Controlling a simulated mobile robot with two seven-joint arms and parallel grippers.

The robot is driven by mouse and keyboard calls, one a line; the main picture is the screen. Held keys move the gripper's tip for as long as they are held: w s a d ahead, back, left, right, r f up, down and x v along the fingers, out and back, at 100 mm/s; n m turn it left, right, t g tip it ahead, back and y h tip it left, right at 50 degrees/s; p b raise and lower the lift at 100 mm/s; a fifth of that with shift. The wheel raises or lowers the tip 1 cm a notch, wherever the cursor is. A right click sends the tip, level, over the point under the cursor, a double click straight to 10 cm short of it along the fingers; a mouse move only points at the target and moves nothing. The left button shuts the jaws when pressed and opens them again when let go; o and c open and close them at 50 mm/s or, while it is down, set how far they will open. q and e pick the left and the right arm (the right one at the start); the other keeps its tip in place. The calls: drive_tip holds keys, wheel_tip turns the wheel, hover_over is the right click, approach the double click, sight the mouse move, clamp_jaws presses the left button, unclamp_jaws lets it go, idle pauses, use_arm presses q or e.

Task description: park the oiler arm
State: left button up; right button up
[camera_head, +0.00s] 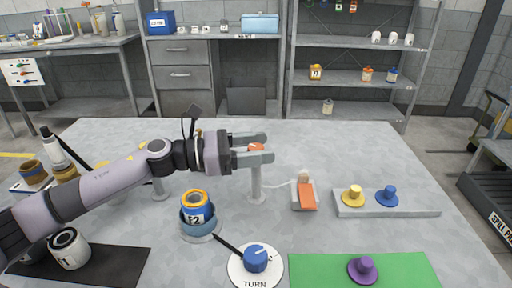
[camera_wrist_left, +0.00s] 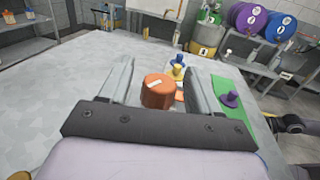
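My left gripper (camera_head: 267,147) reaches in from the left over the table, its two fingers apart. An orange knob (camera_head: 256,148) on top of a grey post (camera_head: 257,186) sits between the fingers. The left wrist view shows the orange knob (camera_wrist_left: 157,92) with a pale mark on top and gaps to both fingers. A white bottle with a black tip (camera_head: 56,150) stands tilted at the left, a dark rod beside it, partly hidden by my arm. I cannot tell which part is the oiler arm. My right gripper is not seen.
A can marked 1 (camera_head: 68,249) is on a black mat. An orange flap (camera_head: 306,196), yellow knob (camera_head: 353,195), blue knob (camera_head: 387,196) and purple knob (camera_head: 362,269) are right.

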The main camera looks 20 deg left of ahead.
use_arm(q)
wheel_tip(320, 180, up, 20)
drive_tip(key=p, duration=0.3)
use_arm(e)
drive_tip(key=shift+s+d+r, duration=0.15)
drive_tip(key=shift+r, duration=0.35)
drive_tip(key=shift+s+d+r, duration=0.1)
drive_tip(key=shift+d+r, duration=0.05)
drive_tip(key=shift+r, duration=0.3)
